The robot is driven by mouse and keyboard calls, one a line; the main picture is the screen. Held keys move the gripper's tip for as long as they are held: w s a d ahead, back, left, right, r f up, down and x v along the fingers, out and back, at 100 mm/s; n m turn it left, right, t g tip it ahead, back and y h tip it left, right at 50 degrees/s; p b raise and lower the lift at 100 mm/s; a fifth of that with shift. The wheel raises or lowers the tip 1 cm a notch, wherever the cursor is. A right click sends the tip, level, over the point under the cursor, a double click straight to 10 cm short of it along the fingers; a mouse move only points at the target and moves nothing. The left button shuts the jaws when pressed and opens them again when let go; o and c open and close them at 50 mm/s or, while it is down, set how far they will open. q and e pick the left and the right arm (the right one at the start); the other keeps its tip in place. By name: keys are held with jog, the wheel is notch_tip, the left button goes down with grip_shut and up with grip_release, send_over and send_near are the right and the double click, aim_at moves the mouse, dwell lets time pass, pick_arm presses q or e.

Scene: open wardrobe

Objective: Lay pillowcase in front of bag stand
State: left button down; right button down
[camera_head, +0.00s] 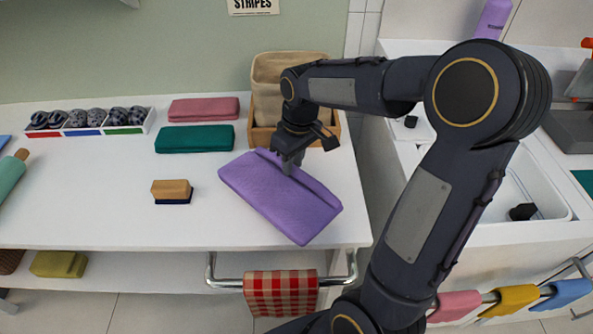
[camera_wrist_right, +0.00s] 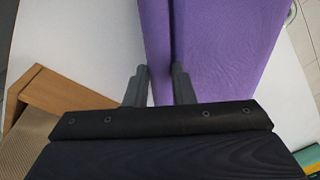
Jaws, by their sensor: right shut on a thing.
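The purple folded pillowcase (camera_head: 276,199) lies on the white table, turned at an angle, in front of the bag stand (camera_head: 334,128). The stand is a wooden frame with a beige cloth bag (camera_head: 283,78) in it. My right gripper (camera_head: 290,168) reaches down to the pillowcase's far edge. In the right wrist view its fingers (camera_wrist_right: 160,85) are on either side of a purple fold (camera_wrist_right: 157,40), shut on it. The pillowcase (camera_wrist_right: 225,50) extends away from the fingers there. My right arm hides part of the bag stand. My left gripper is not in view.
A green folded cloth (camera_head: 195,139) and a pink one (camera_head: 204,109) lie left of the stand. A brush (camera_head: 172,191) sits left of the pillowcase. A sorting tray (camera_head: 90,122) stands farther left. A checked towel (camera_head: 281,293) hangs on the front rail.

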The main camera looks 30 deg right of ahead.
jog(key=shift+w+d+f, duration=0.15)
jog(key=shift+d+f, duration=0.3)
jog(key=shift+f, duration=0.1)
jog(key=shift+w+d+f, duration=0.1)
jog(key=shift+d+f, duration=0.05)
jog(key=shift+f, duration=0.8)
jog(key=shift+d+f, duration=0.1)
jog(key=shift+f, duration=0.8)
jog(key=shift+f+b, duration=0.15)
jog(key=shift+b, duration=0.2)
jog(key=c, duration=1.2)
grip_release()
